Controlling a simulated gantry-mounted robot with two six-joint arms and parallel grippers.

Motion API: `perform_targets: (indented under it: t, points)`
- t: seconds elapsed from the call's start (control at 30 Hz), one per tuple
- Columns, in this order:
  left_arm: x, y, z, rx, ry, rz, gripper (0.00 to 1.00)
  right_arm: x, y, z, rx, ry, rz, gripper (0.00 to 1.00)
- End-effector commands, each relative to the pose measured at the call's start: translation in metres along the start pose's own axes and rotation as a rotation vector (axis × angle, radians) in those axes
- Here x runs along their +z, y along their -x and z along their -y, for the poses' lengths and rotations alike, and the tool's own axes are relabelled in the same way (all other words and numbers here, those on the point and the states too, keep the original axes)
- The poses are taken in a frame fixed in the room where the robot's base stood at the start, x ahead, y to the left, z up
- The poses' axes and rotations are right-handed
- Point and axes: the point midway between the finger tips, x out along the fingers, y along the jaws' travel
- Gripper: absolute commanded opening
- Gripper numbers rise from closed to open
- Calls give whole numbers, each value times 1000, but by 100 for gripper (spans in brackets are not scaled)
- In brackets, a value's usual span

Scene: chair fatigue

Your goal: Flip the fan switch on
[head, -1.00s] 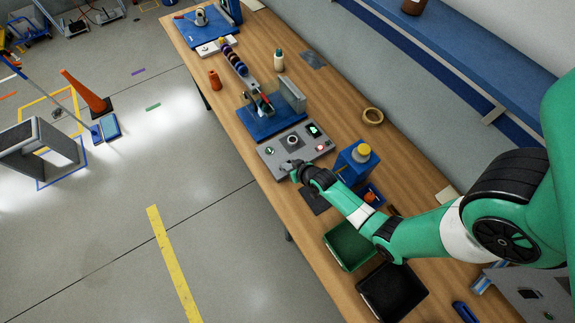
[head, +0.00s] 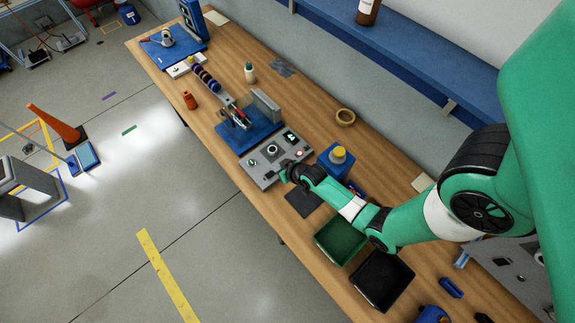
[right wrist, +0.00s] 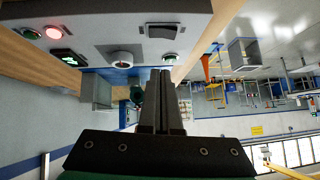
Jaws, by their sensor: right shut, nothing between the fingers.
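A grey control panel (head: 262,173) lies on the wooden bench. It carries a dial (head: 272,149), a small lit display (head: 291,136), a glowing red button (head: 299,153) and a small round control with green (head: 252,162). No label for the fan is readable. My right gripper (head: 285,175) is shut and empty at the panel's near right edge. In the right wrist view its fingers (right wrist: 161,76) point towards the panel (right wrist: 95,22), whose red light (right wrist: 53,33) and dial (right wrist: 122,58) show. I cannot tell whether they touch. My left gripper is not in view.
A blue fixture (head: 248,138) stands behind the panel. A blue box with a yellow knob (head: 337,155) stands to its right. A green bin (head: 341,241) and a black bin (head: 383,279) sit nearer. A tape roll (head: 345,116) lies towards the wall.

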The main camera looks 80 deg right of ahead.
Motion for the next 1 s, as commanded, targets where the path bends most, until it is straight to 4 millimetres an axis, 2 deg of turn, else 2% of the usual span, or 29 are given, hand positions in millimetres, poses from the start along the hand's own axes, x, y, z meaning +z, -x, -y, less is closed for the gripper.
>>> perform_targets:
  t: [0.03,0.2,0.4,0.53,1.0]
  points:
    - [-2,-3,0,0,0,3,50,3,15,-1,1,-1,4,0]
    - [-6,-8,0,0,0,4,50,4,54,-1,1,-1,3,0]
    - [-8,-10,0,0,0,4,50,4,81,-1,1,-1,3,0]
    - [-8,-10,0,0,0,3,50,4,86,-1,1,-1,3,0]
    - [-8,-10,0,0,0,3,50,4,86,-1,1,-1,3,0]
